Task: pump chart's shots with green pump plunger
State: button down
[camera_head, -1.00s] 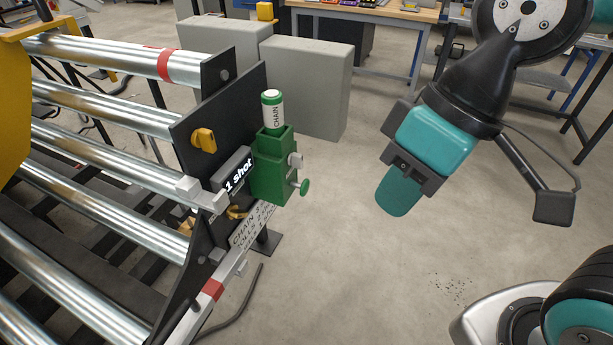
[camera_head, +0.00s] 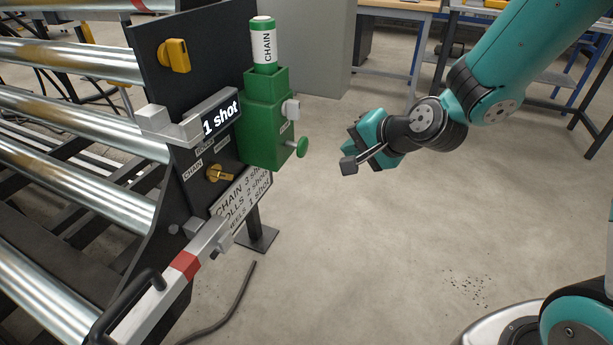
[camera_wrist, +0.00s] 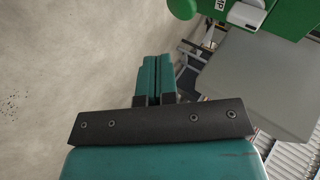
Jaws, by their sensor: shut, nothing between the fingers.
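The green pump (camera_head: 266,120) is mounted on a dark plate, with a white and green canister marked CHAIN (camera_head: 263,42) upright in its top. Its green plunger (camera_head: 302,147) sticks out on the right; the round green knob also shows at the top of the wrist view (camera_wrist: 182,7). A display (camera_head: 220,118) reads "1 shot". The chart (camera_head: 240,195) lists CHAIN 3 shots, ROLLS 2 shots and a last line of 1 shot, partly cut off. My gripper (camera_head: 352,146) is shut and empty, right of the plunger and apart from it. Its fingers show in the wrist view (camera_wrist: 157,76).
A brass selector (camera_head: 219,173) with small labels sits below the display; a yellow knob (camera_head: 174,56) is above. Metal rollers (camera_head: 75,113) fill the left. A grey rail with a black handle (camera_head: 128,305) runs in front.

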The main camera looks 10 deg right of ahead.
aim_at(303, 147)
jog(key=w+d+f+m+t+h+b, duration=0.1)
jog(key=w+d+f+m+t, duration=0.1)
jog(key=f, duration=0.3)
jog(key=shift+w+d+f+m+b, duration=0.4)
jog(key=shift+d+m, duration=0.3)
jog(key=shift+d, duration=0.2)
jog(key=shift+r, duration=0.1)
jog(key=w+a+p, duration=0.4)
jog(key=w+a, duration=0.1)
jog(key=a, duration=0.2)
jog(key=shift+w, duration=0.1)
dwell(0.5)
jog(key=shift+a, duration=0.15)
dwell(0.6)
jog(key=shift+w+a+p, duration=0.25)
jog(key=shift+p, duration=0.05)
